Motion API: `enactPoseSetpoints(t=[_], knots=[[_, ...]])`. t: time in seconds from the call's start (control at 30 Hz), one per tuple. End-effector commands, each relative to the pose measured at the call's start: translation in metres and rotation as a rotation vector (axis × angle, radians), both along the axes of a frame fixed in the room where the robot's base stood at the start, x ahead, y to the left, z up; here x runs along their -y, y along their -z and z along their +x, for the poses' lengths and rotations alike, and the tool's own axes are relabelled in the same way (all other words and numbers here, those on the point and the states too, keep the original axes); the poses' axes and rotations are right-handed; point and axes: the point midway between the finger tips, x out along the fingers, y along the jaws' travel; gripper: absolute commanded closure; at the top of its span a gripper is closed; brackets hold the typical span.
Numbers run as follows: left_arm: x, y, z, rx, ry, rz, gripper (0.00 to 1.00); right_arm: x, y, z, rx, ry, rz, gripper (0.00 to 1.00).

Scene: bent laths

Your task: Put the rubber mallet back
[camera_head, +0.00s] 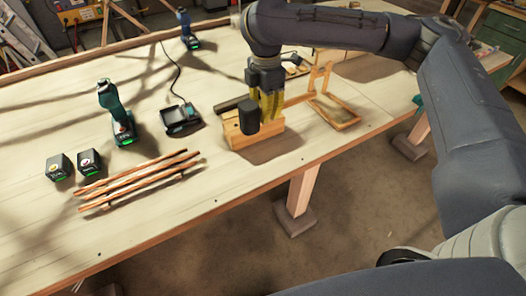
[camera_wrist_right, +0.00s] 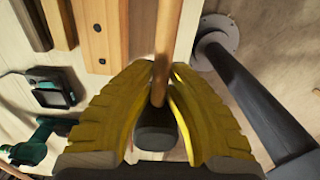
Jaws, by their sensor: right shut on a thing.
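The rubber mallet has a black head (camera_head: 249,117) and a wooden handle, which shows in the right wrist view (camera_wrist_right: 165,40). My right gripper (camera_head: 268,104) is shut on it, with yellow fingers on both sides of the mallet near its head. In the head view the mallet head overlaps a wooden block (camera_head: 262,139) on the bench. I cannot tell whether they touch. A wooden block with round holes (camera_wrist_right: 97,35) lies left of the handle in the wrist view. My left gripper is not in view.
Left of the block are a black charger (camera_head: 181,120), a teal drill (camera_head: 116,112), two batteries (camera_head: 58,167) and several wooden laths (camera_head: 135,185). A wooden frame (camera_head: 335,112) stands to the right. The bench (camera_head: 215,180) is bare toward its front edge.

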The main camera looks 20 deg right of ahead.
Motion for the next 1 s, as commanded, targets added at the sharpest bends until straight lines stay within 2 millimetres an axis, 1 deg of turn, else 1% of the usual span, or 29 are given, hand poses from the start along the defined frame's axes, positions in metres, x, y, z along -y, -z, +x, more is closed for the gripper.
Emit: enactPoseSetpoints(t=[0.03,0.3,0.5,0.6,0.87,1.0], knots=[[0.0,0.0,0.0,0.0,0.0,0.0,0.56,0.0,0.012,-0.001,-0.004,0.0,0.001,1.0],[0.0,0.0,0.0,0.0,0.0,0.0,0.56,0.0,0.065,-0.001,-0.003,0.0,0.002,1.0],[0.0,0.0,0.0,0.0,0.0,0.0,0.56,0.0,0.096,0.0,-0.001,0.001,0.002,1.0],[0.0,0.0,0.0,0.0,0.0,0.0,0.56,0.0,0.106,0.0,0.0,0.001,0.001,1.0],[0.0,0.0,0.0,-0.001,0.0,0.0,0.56,0.0,0.117,0.0,0.001,0.0,0.001,1.0],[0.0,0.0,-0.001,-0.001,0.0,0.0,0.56,0.0,0.133,0.0,-0.001,-0.001,0.002,1.0]])
